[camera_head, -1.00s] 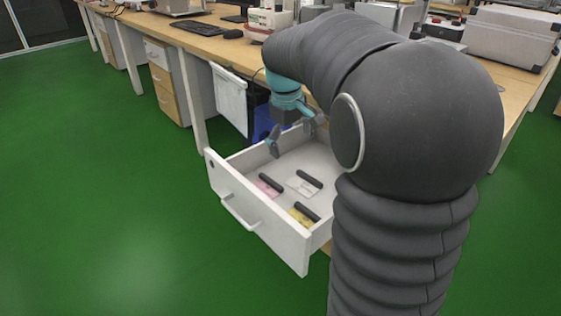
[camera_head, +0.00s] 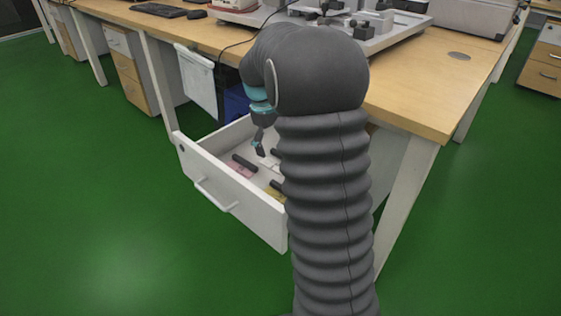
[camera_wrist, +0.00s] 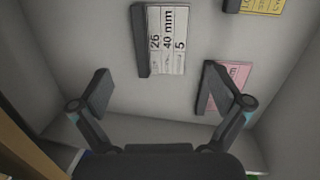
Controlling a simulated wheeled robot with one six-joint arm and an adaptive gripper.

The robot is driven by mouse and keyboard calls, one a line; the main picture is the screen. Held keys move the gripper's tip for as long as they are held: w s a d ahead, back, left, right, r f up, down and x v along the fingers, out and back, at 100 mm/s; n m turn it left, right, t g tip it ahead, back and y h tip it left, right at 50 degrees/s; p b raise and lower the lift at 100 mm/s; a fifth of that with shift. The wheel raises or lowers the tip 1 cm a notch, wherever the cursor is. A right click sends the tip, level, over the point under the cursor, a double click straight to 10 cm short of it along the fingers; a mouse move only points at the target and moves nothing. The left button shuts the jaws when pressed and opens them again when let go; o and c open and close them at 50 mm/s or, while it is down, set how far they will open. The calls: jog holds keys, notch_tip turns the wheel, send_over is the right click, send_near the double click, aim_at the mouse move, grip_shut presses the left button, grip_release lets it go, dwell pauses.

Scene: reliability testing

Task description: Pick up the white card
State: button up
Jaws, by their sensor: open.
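The white card (camera_wrist: 167,42) lies on the drawer floor with a dark bar along its left edge, at the top middle of the wrist view. It reads "26", "40 mm" and "5". In the head view the white card (camera_head: 267,162) is mostly hidden by my arm. My gripper (camera_wrist: 165,98) is open and empty; its fingers are apart, and the card appears beyond them, centred between them. In the head view one finger of my gripper (camera_head: 260,149) shows inside the drawer; the other is hidden.
A pink card (camera_wrist: 232,75) with a dark bar lies close to the right finger. A yellow card (camera_wrist: 262,5) lies at the top right. The open white drawer (camera_head: 235,190) has walls around the cards. The wooden desk (camera_head: 420,95) stands above and beside it.

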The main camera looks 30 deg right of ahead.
aim_at(277, 163)
jog(key=shift+s+d+f+b, duration=0.1)
jog(key=shift+d+f+b, duration=0.1)
jog(key=shift+f, duration=1.15)
jog(key=shift+s+d+f+b, duration=0.1)
jog(key=shift+d+f+b, duration=0.1)
jog(key=shift+f, duration=1.15)
